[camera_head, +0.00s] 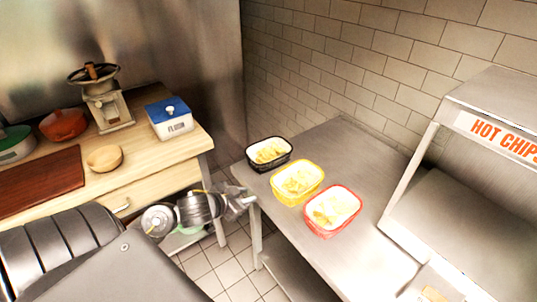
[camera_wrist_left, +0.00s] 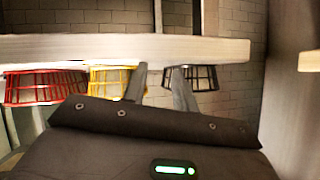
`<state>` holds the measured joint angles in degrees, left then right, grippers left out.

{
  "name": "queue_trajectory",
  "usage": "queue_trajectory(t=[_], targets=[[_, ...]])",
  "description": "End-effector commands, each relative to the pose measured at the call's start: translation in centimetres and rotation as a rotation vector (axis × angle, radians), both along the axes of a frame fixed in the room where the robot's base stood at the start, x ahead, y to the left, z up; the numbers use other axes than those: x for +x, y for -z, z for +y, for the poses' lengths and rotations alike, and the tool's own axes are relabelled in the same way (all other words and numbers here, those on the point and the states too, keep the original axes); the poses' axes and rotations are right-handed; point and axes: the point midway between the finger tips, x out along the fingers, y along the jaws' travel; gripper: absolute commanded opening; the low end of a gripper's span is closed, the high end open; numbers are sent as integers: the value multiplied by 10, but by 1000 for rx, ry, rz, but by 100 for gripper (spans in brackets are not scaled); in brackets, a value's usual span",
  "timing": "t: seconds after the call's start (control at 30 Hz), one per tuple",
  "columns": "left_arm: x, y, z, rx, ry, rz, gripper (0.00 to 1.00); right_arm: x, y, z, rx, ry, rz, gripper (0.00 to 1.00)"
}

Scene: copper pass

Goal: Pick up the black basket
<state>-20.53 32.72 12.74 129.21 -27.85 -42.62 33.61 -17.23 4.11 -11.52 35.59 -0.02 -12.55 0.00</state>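The black basket (camera_head: 270,163), lined and filled with chips, stands upright at the far left corner of the steel table, nearest the wall. In the left wrist view the black basket (camera_wrist_left: 203,77) appears upside down, beside and partly behind one finger. My left gripper (camera_head: 243,200) is off the table's left edge, nearer me than the black basket and apart from it. In the left wrist view its two fingers (camera_wrist_left: 157,76) are spread with nothing between them. My right gripper is not in view.
A yellow basket (camera_head: 297,190) and a red basket (camera_head: 332,211), both holding chips, stand in a row beside the black one. A hot chips warmer (camera_head: 480,170) is at the right. A wooden counter (camera_head: 150,160) with a scale and grinder is at the left.

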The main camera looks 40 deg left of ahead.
Motion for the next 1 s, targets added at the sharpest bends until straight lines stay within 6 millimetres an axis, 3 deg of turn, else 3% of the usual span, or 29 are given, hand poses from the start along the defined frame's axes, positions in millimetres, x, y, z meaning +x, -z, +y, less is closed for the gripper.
queue_trajectory(t=[0.03,0.2,0.4,0.57,1.0], targets=[[11,-8,13,-3,18,-25,28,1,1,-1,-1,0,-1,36],[31,-39,29,-44,94,-91,28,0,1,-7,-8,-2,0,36],[42,-63,40,-84,154,-123,28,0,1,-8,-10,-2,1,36],[45,-64,39,-93,161,-126,28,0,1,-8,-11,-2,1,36],[93,-45,27,-92,159,-127,28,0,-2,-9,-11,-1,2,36]])
